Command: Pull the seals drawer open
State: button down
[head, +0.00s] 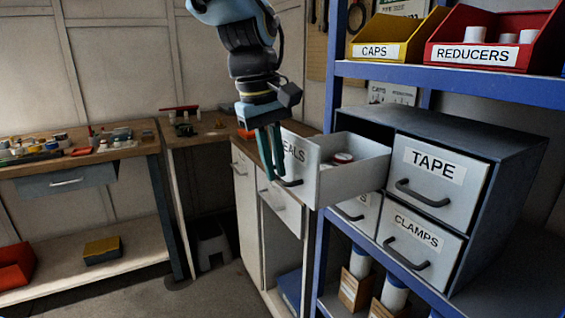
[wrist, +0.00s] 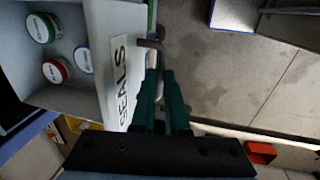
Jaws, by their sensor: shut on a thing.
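The seals drawer (head: 345,182) is pulled well out of the dark cabinet (head: 470,143) in the head view, its front label partly hidden by my gripper. In the wrist view the drawer's label (wrist: 120,80) reads SEALS, and several round tins (wrist: 56,70) lie inside. My gripper (head: 271,165) points down at the drawer front. Its green fingers (wrist: 160,90) are shut on the dark drawer handle (wrist: 152,44).
The TAPE drawer (head: 434,170) and CLAMPS drawer (head: 417,244) are shut. Blue shelf posts and yellow (head: 395,38) and red (head: 488,42) bins stand close by. A workbench (head: 75,163) is at the left; the floor (head: 150,270) between is open.

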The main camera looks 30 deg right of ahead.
jog(key=c, duration=0.9)
grip_release()
jog(key=shift+r, duration=0.15)
jog(key=r, duration=0.3)
jog(key=a+r, duration=0.1)
jog(key=r, duration=0.3)
jog(key=a+r+b, duration=0.1)
jog(key=r, duration=0.2)
jog(key=shift+r, duration=0.2)
jog(key=w+a+f+t, duration=0.1)
jog(key=w+a+f, duration=0.9)
jog(key=a+f, duration=0.15)
jog(key=shift+m+t+y, duration=0.4)
jog(key=shift+y, duration=0.5)
jog(key=a+f, duration=0.4)
jog(key=a, duration=0.2)
jog(key=a+f, duration=0.5)
jog(key=a, duration=0.1)
jog(key=a+f, duration=0.5)
jog(key=a, duration=0.2)
jog(key=shift+s, duration=0.35)
